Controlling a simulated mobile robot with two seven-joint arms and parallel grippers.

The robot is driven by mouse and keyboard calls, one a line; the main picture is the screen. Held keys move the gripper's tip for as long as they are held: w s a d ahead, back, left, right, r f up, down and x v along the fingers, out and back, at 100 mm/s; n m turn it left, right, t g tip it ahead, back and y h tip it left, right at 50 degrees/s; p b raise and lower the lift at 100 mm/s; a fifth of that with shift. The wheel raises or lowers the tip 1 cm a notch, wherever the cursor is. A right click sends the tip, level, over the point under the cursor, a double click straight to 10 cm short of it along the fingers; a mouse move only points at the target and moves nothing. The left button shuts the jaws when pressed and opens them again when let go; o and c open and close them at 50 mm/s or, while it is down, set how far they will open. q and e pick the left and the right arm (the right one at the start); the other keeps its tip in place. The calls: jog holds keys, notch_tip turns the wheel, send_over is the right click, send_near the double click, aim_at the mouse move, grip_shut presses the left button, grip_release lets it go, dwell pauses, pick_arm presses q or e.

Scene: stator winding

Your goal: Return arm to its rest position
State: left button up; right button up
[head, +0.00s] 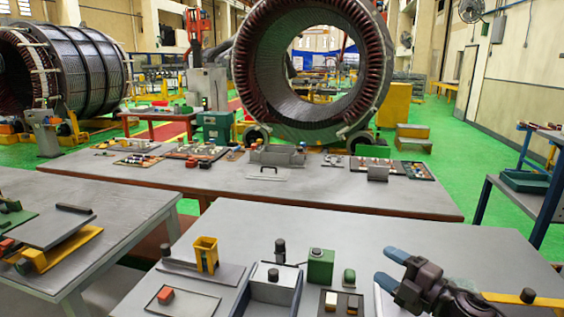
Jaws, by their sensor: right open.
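My right gripper (392,268) comes in from the lower right over the near table (420,240). It has blue fingertips, which are apart with nothing between them. A dark wrist lies behind the fingers. The gripper is to the right of a green box (320,265) and a small green-topped piece (349,278). From this one view I cannot tell its exact height above the table. My left gripper is not in view.
A yellow holder (206,254), a grey box (273,285) and a red block (166,295) are on the near table. A long table (330,192) stands beyond it, below a large ring stator (255,75). Another table (125,215) is at left.

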jog(key=s+d+f+m+h, duration=0.1)
jog(key=s+f+m+h, duration=0.1)
jog(key=f+m+h, duration=0.1)
jog(key=s+d+f+m+h, duration=0.1)
jog(key=s+f+m+h, duration=0.1)
jog(key=f+m, duration=0.4)
jog(key=s+d+f+m+h, duration=0.1)
jog(key=s+f+m+h, duration=0.2)
jog(key=s+f+m, duration=0.1)
jog(key=shift+d+f+m+t+h, duration=0.2)
jog(key=shift+f+m+t+h, duration=0.15)
jog(key=shift+f+m, duration=0.5)
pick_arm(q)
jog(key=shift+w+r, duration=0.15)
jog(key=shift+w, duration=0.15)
pick_arm(e)
jog(key=s+d+f+m+g+h, duration=0.1)
jog(key=s+f+m, duration=0.2)
jog(key=s+f, duration=0.3)
jog(key=s+f+m+g+h, duration=0.2)
jog(key=s+f+m, duration=0.2)
jog(key=s, duration=0.6)
notch_tip(320, 180, down, 2)
jog(key=shift+s+d+f, duration=0.2)
jog(key=shift+s+d, duration=0.15)
jog(key=shift+s, duration=0.05)
